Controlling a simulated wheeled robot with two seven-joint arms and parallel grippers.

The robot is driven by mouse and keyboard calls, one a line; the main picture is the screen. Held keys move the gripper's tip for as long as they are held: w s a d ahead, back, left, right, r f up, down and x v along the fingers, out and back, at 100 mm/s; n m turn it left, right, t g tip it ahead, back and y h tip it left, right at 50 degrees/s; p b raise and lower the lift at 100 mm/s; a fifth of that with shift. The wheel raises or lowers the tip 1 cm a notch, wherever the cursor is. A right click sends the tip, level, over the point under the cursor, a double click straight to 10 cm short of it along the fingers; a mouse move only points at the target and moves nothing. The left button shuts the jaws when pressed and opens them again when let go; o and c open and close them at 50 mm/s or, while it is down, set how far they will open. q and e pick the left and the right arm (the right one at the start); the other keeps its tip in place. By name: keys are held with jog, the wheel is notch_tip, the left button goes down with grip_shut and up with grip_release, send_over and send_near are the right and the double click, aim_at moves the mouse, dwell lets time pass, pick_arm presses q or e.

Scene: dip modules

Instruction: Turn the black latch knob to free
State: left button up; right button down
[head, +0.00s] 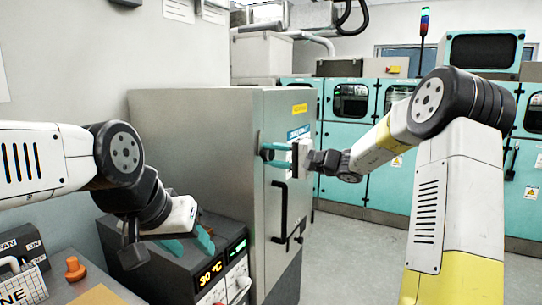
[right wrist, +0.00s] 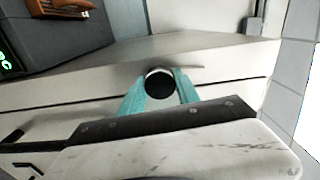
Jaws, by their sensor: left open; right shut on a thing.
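The black latch knob (right wrist: 160,85) sits between the teal fingers of my right gripper (right wrist: 160,86) in the right wrist view. Its round dark face and pale rim show there. In the head view my right gripper (head: 275,157) reaches in from the right and is shut on the knob (head: 266,153) at the door of the tall grey cabinet (head: 195,135). The fingers partly hide the knob, and I cannot tell its turn angle. My left gripper (head: 190,246) is open and empty, low in front of the cabinet, near the control box.
A long black handle (head: 280,212) is on the cabinet door below the knob. A dark control box (head: 175,272) with a lit display stands at the cabinet's left. An orange knob (head: 75,268) is at lower left. Teal machines (head: 375,180) line the back; open floor (head: 340,250) lies right.

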jog(key=shift+n, duration=0.6)
jog(key=shift+f, duration=0.1)
jog(key=c, duration=0.9)
grip_release()
jog(key=v, duration=0.7)
jog(key=shift+s+d, duration=0.25)
jog(key=shift+d, duration=0.1)
